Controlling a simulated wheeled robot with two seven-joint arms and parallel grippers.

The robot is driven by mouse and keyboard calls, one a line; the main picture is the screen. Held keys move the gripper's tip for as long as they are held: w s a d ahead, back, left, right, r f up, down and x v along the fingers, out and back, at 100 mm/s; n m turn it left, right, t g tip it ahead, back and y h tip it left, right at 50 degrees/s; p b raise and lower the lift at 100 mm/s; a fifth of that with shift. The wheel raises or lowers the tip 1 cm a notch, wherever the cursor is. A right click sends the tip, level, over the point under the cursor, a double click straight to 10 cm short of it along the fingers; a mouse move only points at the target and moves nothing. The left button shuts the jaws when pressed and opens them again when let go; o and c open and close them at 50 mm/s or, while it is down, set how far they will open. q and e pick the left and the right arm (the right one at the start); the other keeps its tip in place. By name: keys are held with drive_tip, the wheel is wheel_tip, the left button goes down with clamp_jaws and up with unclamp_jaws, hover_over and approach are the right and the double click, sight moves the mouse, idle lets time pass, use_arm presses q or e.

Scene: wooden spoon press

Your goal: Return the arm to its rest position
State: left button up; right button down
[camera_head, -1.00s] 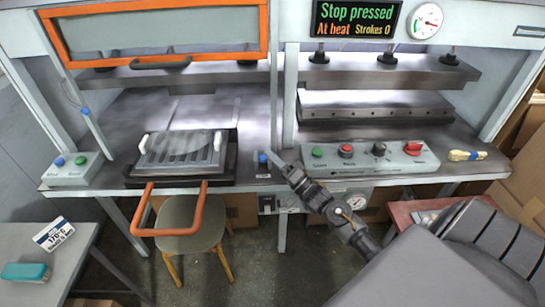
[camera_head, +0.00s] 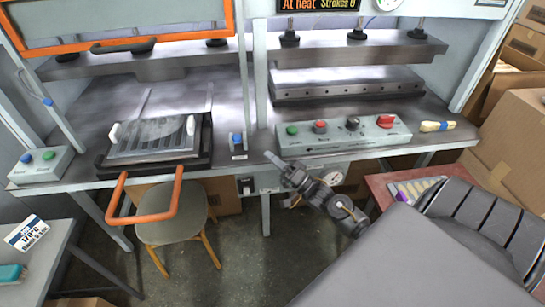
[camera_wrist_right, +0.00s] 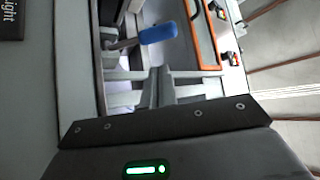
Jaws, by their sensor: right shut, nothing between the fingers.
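My right gripper (camera_head: 272,158) is shut and empty in the head view. Its tip is close to the front edge of the press bench (camera_head: 200,97), just left of the control panel (camera_head: 343,134) with green, red and black knobs. A small blue-topped switch (camera_head: 237,139) stands to the left of the tip, apart from it. In the right wrist view, the closed fingers (camera_wrist_right: 157,78) point toward the press, with nothing between them. A blue-handled lever (camera_wrist_right: 158,34) shows beyond them. My left gripper is not in view.
A tray with a grooved mould (camera_head: 152,138) and an orange handle (camera_head: 150,213) juts from the bench at left, above a stool (camera_head: 172,222). A red table (camera_head: 385,186) with spoons and cardboard boxes (camera_head: 515,140) are at right. Floor below the gripper is clear.

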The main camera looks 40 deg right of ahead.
idle(0.3)
drive_tip(key=s+a+f+n+g+h, duration=0.4)
drive_tip(key=s+a+f+g+h, duration=0.3)
drive_tip(key=f, duration=0.4)
drive_tip(key=s+a+f+n+g+h, duration=0.1)
drive_tip(key=s+a+n+g, duration=0.2)
drive_tip(key=s+g, duration=0.5)
drive_tip(key=s+a+f+n+g, duration=0.2)
drive_tip(key=s+a+n+g, duration=0.1)
drive_tip(key=s, duration=0.9)
wheel_tip(320, 180, down, 27)
drive_tip(key=s+g, duration=0.2)
drive_tip(key=s+d+f+g, duration=0.1)
drive_tip(key=s+d+f, duration=0.2)
drive_tip(key=s+f, duration=1.1)
drive_tip(key=shift+s+f, duration=0.2)
drive_tip(key=shift+s, duration=0.6)
